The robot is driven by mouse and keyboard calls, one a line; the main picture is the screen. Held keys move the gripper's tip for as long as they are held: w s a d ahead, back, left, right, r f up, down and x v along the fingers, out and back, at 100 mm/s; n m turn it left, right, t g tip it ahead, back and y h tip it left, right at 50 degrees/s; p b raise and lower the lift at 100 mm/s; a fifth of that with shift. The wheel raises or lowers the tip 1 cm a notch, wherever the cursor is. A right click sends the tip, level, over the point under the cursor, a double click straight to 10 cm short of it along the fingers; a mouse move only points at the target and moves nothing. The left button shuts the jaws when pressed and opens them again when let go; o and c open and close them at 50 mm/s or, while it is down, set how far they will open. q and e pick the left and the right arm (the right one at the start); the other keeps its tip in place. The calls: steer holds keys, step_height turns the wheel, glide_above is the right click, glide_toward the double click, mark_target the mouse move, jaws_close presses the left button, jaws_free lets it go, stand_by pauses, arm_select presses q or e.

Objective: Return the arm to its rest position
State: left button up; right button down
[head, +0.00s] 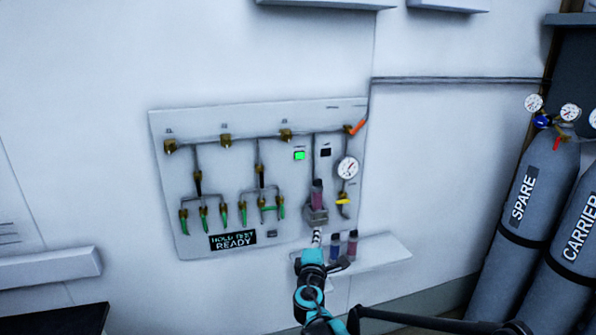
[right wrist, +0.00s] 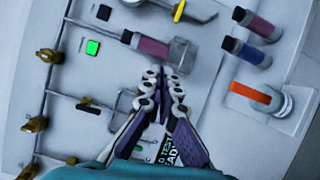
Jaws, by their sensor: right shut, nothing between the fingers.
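My right gripper (head: 316,238) is in front of the lower part of the wall panel (head: 290,215), below the holder (head: 315,215) and left of the two shelf vials. In the right wrist view, my right gripper (right wrist: 164,76) has its fingers together with nothing between them. A dark-capped vial with a pink body (head: 317,190) stands in the holder; it also shows in the right wrist view (right wrist: 150,45), apart from the fingertips. My left gripper is in neither view.
A blue-labelled vial (head: 335,247) and a pink one (head: 352,245) stand on a small white shelf (head: 385,248). The panel has a gauge (head: 347,168), a lit green square (head: 299,155) and a "HOLD TEST READY" sign (head: 233,240). Grey cylinders (head: 525,205) stand at right.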

steer(key=s+d+f+m+g+h, duration=0.2)
steer(key=s+d+m+g, duration=0.4)
steer(key=s+d+m, duration=0.85)
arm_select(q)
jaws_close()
arm_select(e)
steer(key=s+f+m+g+y, duration=0.2)
steer(key=s+f, duration=0.2)
steer(key=s, duration=0.7)
steer(key=s+a+f+m+g+y, duration=0.1)
steer(key=s+f, duration=0.4)
steer(key=s, duration=0.7)
steer(key=shift+s+m+g+y, duration=0.3)
steer(key=shift+m+g+y, duration=0.25)
steer(key=shift+g, duration=0.25)
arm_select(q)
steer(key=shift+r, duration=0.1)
